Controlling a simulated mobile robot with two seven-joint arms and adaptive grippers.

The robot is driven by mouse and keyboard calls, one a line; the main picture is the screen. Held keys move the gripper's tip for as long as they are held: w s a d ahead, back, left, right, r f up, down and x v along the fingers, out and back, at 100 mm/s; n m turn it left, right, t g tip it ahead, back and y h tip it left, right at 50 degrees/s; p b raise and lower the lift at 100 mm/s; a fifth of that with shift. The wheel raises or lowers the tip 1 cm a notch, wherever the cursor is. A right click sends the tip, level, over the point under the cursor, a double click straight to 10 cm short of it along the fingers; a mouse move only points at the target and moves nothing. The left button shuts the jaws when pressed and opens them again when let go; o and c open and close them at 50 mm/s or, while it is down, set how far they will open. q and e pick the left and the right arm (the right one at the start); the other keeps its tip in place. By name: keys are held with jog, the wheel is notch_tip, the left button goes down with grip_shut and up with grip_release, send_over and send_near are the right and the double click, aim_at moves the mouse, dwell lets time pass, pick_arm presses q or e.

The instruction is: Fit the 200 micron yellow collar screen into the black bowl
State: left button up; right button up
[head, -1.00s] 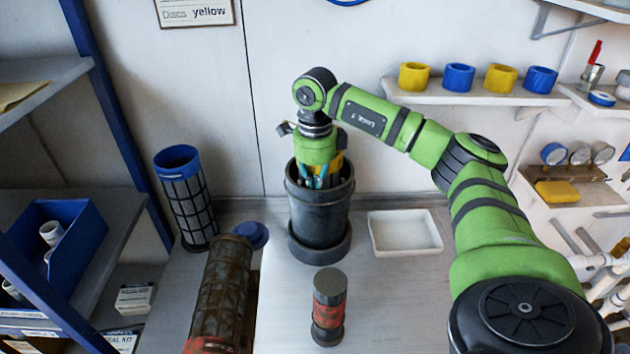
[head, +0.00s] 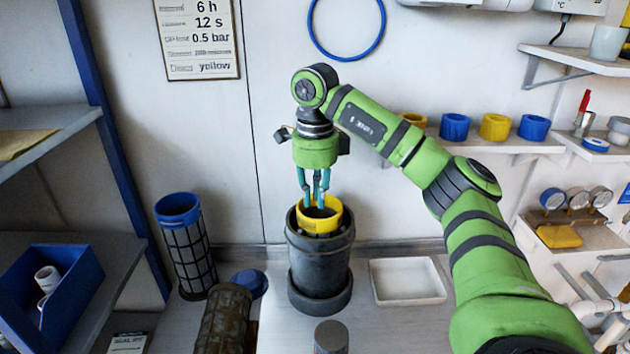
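The yellow collar (head: 322,227) of the screen sits upright in the mouth of the black bowl (head: 320,265), its rim standing a little above the bowl's rim. The screen's body below the collar is hidden inside the bowl. The bowl stands upright on the bench. My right gripper (head: 314,204) points down over the collar, its teal fingers apart, with the tips at the collar's opening. I see nothing held between them; contact with the collar's inner edge is unclear. My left gripper is out of view.
A blue-collared screen (head: 187,245) stands left of the bowl, with a dirty brown screen (head: 222,322) and a blue cap (head: 250,282) nearby. A white tray (head: 407,281) lies right. A dark cylinder (head: 331,338) stands in front. A wall shelf (head: 490,145) holds yellow and blue rings.

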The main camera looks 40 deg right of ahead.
notch_tip(320, 180, up, 3)
jog(key=shift+r+p, duration=0.15)
jog(key=shift+p, duration=0.4)
